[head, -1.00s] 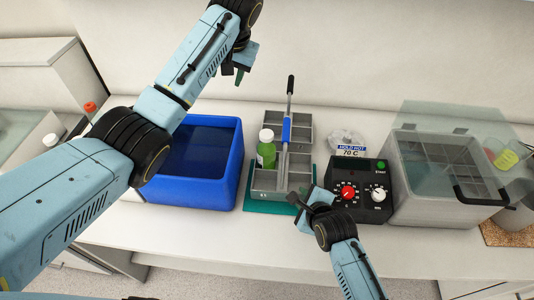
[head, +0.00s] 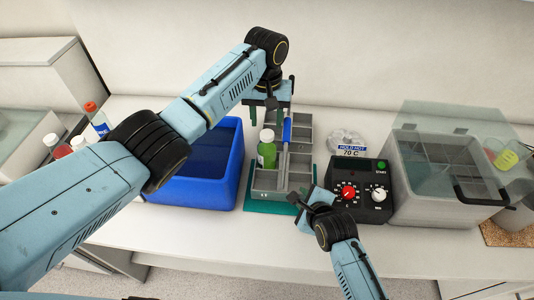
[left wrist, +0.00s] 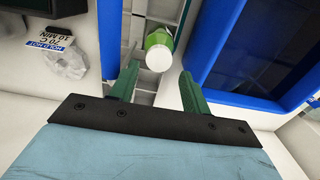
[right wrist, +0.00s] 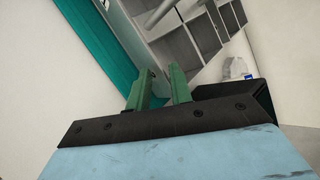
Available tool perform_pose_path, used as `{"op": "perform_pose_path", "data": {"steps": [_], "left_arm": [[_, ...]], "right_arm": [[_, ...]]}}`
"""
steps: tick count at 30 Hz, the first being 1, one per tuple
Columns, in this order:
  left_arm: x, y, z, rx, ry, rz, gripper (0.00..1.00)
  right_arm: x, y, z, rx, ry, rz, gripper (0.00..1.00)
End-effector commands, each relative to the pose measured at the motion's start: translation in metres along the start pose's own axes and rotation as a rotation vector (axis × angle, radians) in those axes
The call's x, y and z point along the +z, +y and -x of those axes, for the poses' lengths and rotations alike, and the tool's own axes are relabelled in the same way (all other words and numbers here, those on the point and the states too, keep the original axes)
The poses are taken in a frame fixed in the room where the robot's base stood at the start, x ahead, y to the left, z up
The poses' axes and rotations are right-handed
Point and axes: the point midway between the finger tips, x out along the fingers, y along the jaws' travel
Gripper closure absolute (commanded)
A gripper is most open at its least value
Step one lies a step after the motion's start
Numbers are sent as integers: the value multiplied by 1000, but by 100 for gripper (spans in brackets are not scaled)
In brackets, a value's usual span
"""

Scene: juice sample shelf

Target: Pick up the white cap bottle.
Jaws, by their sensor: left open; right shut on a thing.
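A green bottle with a whitish cap (head: 266,151) stands upright in a compartment of the grey divided caddy (head: 299,180). My left gripper (head: 268,110) is open and empty, above and behind the bottle. In the left wrist view the white cap (left wrist: 159,57) lies between the open fingertips (left wrist: 158,76), just beyond them; I see no contact. My right gripper (head: 302,200) is low at the caddy's front right corner. In the right wrist view its fingers (right wrist: 161,74) are nearly together at the caddy's edge (right wrist: 150,60); the exact grip is partly hidden.
The caddy stands on a teal mat (head: 270,207), with an upright handle. An empty-looking blue tub (head: 190,195) stands to its left, a black control box (head: 362,188) and lidded grey bath (head: 420,205) to its right. More bottles (head: 98,120) are at far left.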

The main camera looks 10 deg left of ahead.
Motion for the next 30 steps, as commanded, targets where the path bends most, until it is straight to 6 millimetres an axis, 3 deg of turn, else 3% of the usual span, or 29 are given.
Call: {"op": "perform_pose_path", "data": {"steps": [9,18,30], "left_arm": [[0,2,-44,-2,-3,-1,53],[0,2,-50,0,-1,-1,53],[0,1,-50,-1,-1,-1,100]], "right_arm": [[-2,2,0,4,4,-1,93],[-2,2,0,4,4,-2,93],[-2,2,0,5,4,-2,93]]}}
